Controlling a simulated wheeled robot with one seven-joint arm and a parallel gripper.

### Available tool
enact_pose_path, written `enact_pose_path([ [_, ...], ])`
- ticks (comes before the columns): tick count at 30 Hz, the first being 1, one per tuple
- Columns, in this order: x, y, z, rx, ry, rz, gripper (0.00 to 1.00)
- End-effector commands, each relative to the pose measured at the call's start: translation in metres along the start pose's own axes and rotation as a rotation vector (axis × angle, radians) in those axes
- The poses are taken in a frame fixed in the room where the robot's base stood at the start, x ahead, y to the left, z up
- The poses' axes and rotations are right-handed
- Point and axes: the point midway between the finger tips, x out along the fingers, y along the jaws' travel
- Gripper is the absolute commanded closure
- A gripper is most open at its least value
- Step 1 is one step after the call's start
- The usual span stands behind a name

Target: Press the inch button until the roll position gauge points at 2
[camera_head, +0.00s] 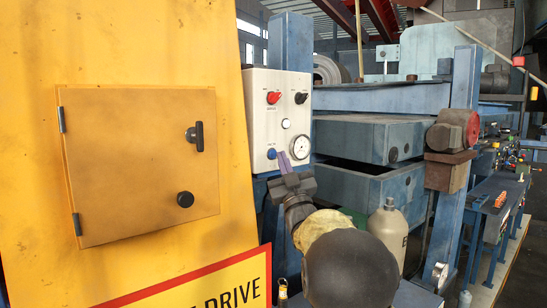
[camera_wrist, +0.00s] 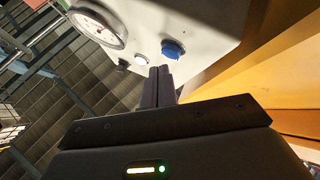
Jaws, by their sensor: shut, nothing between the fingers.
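A white control panel (camera_head: 262,120) stands beside the yellow cabinet. It carries a round white-faced gauge (camera_head: 300,147) at lower right and a blue button (camera_head: 272,154) at lower left. The labels and needle reading are too small to tell. My gripper (camera_head: 285,161) is shut and empty, its fingertips at the panel's lower part between the blue button and the gauge. In the wrist view the fingertips (camera_wrist: 160,70) appear near the blue button; contact is unclear.
The panel also has a red knob (camera_head: 273,97), a black knob (camera_head: 300,98) and a white button or lamp (camera_head: 286,124). The yellow cabinet door (camera_head: 135,160) is at left. Blue machinery (camera_head: 370,140) and a grey bottle (camera_head: 388,232) stand at right.

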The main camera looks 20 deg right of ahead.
Motion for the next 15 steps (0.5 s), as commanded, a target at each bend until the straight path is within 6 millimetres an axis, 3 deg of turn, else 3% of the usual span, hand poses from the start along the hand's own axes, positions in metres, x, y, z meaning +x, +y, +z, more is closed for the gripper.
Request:
enact_pose_path([
  [15, -0.025, 0.016, -0.014, -0.001, 0.001, 0.001, 1.00],
])
